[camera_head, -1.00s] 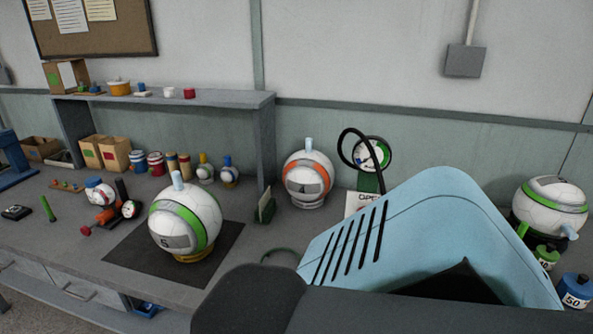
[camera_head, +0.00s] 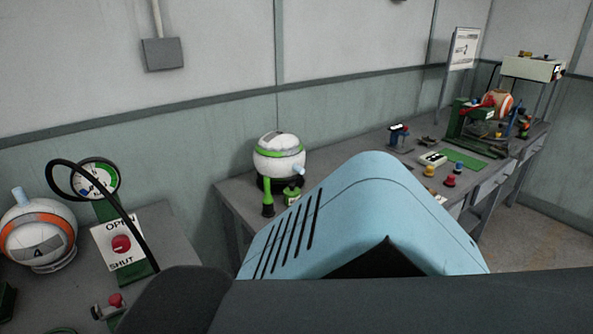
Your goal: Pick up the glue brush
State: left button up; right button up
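I cannot pick out the glue brush with certainty. An upright green handle with a dark lower end (camera_head: 267,196) stands at the front left of the middle bench, beside a small green pot (camera_head: 291,196). Whether it is a brush is too small to tell. A white ball with green bands (camera_head: 279,156) sits on a dark ring just behind them, with a light blue plug on its right side. Neither gripper shows in the head view. A light blue slotted shell and dark parts fill the bottom and hide part of the bench.
At left, a bench holds an orange-banded ball (camera_head: 39,238), a round gauge (camera_head: 96,178) with a black hose, and an OPEN/SHUT panel (camera_head: 120,243) with a red knob. A green press (camera_head: 474,122) stands on the far right bench. Floor (camera_head: 555,215) is clear at right.

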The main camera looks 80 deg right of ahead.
aim_at(268, 198)
jog(key=z, duration=2.95)
